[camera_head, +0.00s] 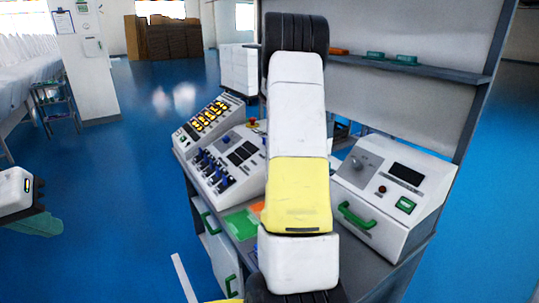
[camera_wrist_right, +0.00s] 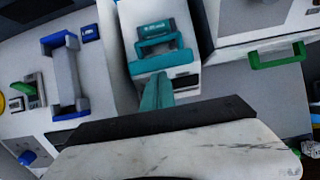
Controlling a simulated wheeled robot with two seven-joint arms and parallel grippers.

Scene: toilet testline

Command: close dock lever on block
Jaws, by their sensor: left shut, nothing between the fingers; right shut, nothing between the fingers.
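In the right wrist view, a white block (camera_wrist_right: 190,85) carries a teal U-shaped lever (camera_wrist_right: 163,62) in front of a dark teal label. I take this to be the dock lever; its exact angle is hard to tell. My right gripper (camera_wrist_right: 157,88) has its teal fingers together and empty, just below the lever's crossbar in the picture; I cannot tell if they touch. The block and right fingers are not visible in the head view, where my own right arm covers the middle of the bench. My left gripper (camera_head: 40,224) is shut and empty, at the left edge, away from the bench.
The head view shows a console with switches (camera_head: 222,165) and a white box with a green handle (camera_head: 395,195). A shelf (camera_head: 430,69) stands behind. In the right wrist view, a grey bar with blue ends (camera_wrist_right: 66,75) is left of the block and a green handle (camera_wrist_right: 280,57) right.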

